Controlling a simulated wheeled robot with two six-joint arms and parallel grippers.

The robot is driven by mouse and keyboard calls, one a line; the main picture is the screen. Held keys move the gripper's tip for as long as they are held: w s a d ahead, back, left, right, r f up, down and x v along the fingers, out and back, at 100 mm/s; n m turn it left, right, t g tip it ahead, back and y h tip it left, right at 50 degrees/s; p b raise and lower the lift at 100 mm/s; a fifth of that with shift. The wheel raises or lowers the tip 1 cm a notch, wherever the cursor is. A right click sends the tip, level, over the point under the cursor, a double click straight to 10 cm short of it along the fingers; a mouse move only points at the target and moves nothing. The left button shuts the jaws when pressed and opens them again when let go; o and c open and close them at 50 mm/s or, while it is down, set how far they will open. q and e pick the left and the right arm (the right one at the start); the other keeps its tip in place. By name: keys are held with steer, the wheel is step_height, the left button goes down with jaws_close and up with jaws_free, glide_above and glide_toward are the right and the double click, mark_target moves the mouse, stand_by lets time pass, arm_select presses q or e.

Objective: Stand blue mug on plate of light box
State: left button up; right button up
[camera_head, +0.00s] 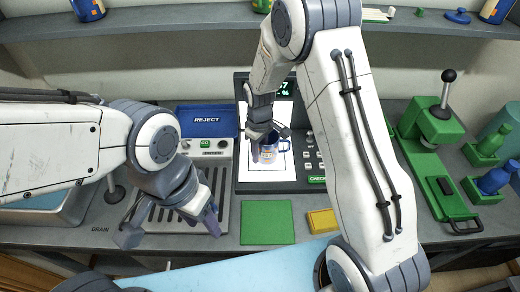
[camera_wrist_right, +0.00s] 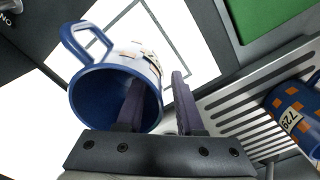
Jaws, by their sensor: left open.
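The blue mug (camera_head: 273,150), with a pale band, orange marks and a tag, is upright over the lit white plate (camera_head: 285,183) of the light box. Whether its base touches the plate is unclear. In the right wrist view the mug (camera_wrist_right: 150,62) shows its open mouth and handle. My right gripper (camera_head: 268,138) has one finger inside the mug and the other outside, astride the wall; whether they press on it I cannot tell. My left gripper (camera_head: 170,224) is open and empty above the drain grate.
A green mat (camera_head: 267,222) and a yellow block (camera_head: 322,221) lie in front. A green press (camera_head: 437,125) stands right.

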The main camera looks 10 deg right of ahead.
step_height(320, 180, up, 11)
steer(key=shift+r+b, duration=0.1)
steer(key=shift+b, duration=0.85)
steer(key=shift+r, duration=0.55)
steer(key=s+a+r, duration=0.2)
steer(key=s+a, duration=0.2)
steer(key=s, duration=0.4)
steer(key=s+a+r, duration=0.2)
steer(key=s+a, duration=0.1)
steer(key=s, duration=0.4)
steer(key=s+y, duration=0.1)
steer(key=s, duration=1.1)
steer(key=shift+s+d+f, duration=0.15)
steer(key=shift+f, duration=0.25)
